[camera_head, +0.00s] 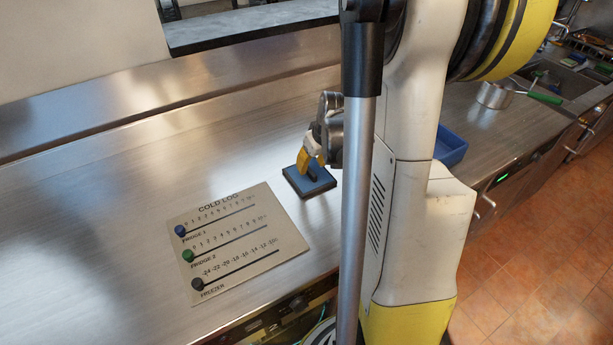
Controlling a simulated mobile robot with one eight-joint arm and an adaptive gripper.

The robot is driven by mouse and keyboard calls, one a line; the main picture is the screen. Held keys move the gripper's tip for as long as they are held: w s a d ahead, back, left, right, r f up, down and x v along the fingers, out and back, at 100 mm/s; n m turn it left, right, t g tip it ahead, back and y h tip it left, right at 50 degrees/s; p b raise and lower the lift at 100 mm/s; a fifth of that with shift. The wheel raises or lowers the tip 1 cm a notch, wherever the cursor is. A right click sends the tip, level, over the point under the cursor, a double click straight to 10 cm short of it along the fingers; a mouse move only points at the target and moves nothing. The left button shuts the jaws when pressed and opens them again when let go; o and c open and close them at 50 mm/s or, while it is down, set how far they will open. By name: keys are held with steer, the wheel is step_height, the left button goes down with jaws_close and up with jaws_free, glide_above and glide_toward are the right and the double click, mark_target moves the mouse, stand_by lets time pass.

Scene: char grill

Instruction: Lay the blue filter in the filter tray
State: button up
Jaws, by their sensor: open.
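The blue filter (296,183) is a flat, dark blue square piece with a dark raised grip on top, lying on the steel counter near the middle of the view. My gripper (311,166) is right at it, with yellow fingers pointing down at the raised grip. The fingers are open; I cannot tell whether they touch the filter. A blue tray (452,145), probably the filter tray, stands on the counter to the right, behind my arm. My arm hides most of it, and its inside barely shows.
A cold log board (240,240) with several sliders lies on the counter left of the filter. The counter's left side is clear.

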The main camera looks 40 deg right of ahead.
mark_target(309, 169)
steer(key=b+x, duration=0.1)
steer(key=x, duration=0.1)
steer(key=b+x, duration=0.1)
steer(key=x, duration=0.2)
steer(key=shift+w+d, duration=0.15)
steer(key=shift+d, duration=0.1)
steer(key=shift+r, duration=0.1)
jaws_close()
